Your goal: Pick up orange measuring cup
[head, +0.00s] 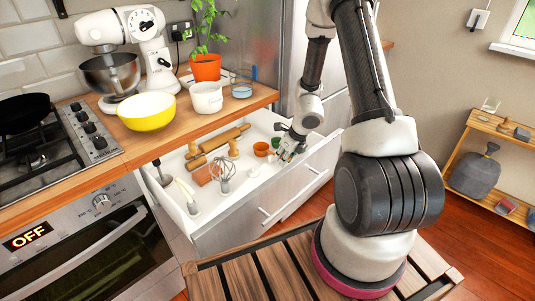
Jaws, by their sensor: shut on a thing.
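The orange measuring cup (261,149) is in the open white drawer, near its right end. My gripper (285,154) is just to the right of the cup, low in the drawer. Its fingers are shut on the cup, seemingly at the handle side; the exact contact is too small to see. I cannot tell whether the cup is clear of the drawer floor. A green cup (276,143) sits close behind, partly hidden by my gripper.
The wooden counter (190,117) above carries a yellow bowl (147,111), a white pot (206,98), a plant and a mixer.

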